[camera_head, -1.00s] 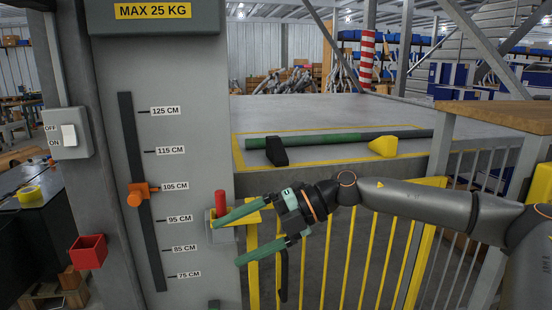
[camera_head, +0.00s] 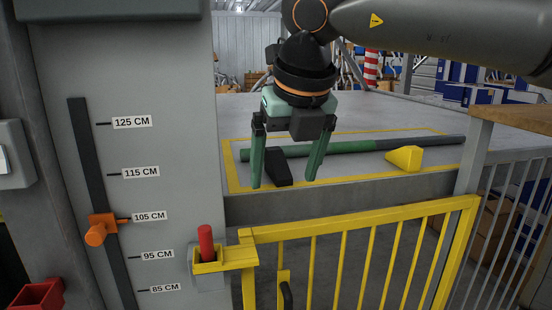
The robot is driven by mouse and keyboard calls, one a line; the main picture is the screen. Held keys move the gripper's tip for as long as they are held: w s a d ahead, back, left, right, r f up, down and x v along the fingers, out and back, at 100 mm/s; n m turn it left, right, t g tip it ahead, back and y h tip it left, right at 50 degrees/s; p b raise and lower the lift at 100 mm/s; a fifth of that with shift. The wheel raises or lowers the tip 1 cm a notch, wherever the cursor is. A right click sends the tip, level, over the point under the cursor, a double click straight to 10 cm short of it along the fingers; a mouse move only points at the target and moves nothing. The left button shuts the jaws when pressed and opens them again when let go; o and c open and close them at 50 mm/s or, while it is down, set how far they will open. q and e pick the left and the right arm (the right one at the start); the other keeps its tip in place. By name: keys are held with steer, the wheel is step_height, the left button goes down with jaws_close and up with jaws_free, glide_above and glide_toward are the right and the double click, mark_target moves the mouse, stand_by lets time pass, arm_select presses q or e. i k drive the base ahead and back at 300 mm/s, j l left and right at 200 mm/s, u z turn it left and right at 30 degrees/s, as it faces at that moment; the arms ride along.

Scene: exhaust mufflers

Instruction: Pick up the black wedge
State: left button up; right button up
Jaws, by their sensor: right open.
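The black wedge (camera_head: 278,168) lies on the grey platform (camera_head: 330,194) near its front edge, beside a long green and dark pipe. My right gripper (camera_head: 284,184) points down over the wedge from above. Its two green fingers are open, one on each side of the wedge in the picture. I see space between the wedge and the fingers, and cannot tell how far down the fingertips reach. My left gripper is not in view.
A yellow wedge (camera_head: 405,158) lies to the right on the platform by the pipe (camera_head: 362,146). A yellow gate (camera_head: 360,227) stands below the platform's front edge. A grey column (camera_head: 170,90) with a height scale and a red pin (camera_head: 206,243) stands on the left.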

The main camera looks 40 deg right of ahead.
mark_target(276, 167)
steer(key=i+l, duration=0.7)
steer(key=l, duration=0.2)
